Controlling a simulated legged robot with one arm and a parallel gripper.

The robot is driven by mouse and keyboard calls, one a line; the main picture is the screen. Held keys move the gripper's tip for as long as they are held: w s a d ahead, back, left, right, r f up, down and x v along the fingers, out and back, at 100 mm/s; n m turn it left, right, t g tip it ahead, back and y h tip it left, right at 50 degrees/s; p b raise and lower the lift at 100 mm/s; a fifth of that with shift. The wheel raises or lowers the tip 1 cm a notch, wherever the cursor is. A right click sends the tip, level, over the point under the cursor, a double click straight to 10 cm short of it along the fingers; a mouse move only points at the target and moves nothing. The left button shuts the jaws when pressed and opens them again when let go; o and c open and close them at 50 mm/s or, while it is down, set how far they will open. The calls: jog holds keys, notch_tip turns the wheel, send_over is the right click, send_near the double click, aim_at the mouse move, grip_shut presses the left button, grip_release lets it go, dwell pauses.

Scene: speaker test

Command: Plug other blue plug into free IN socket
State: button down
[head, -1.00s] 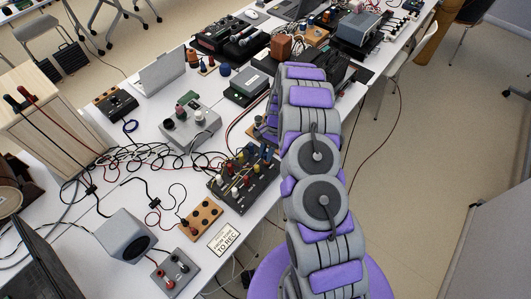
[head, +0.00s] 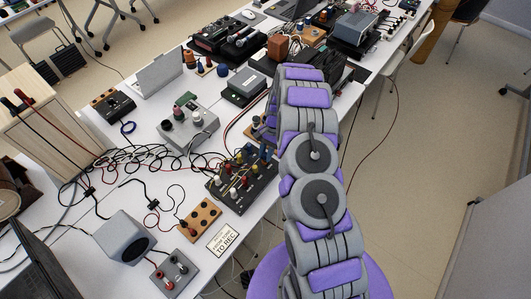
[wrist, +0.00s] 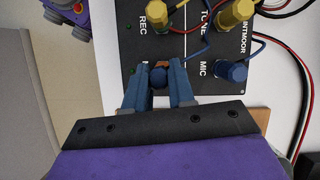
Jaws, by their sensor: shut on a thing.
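The plug is over the lower edge of a black socket panel (wrist: 205,45). Whether it is in a socket or above one I cannot tell, and the label beside it is mostly hidden. A second blue plug (wrist: 231,72) sits at the right, by the MIC label, with a blue lead. In the head view the panel (head: 238,197) is partly behind my arm.
Red and black wires (wrist: 301,110) run along the panel's right side. In the head view a grey speaker box (head: 124,236), a wooden socket block (head: 201,218) and a "TO REC" card (head: 223,240) lie left of the panel. Tangled black cables cross the table.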

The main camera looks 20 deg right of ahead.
jog(key=shift+f, duration=0.7)
jog(key=c, duration=0.9)
grip_release()
jog(key=shift+o, duration=0.2)
jog(key=shift+r, duration=0.15)
jog(key=shift+r+p, duration=1.4)
jog(key=shift+r, duration=2.25)
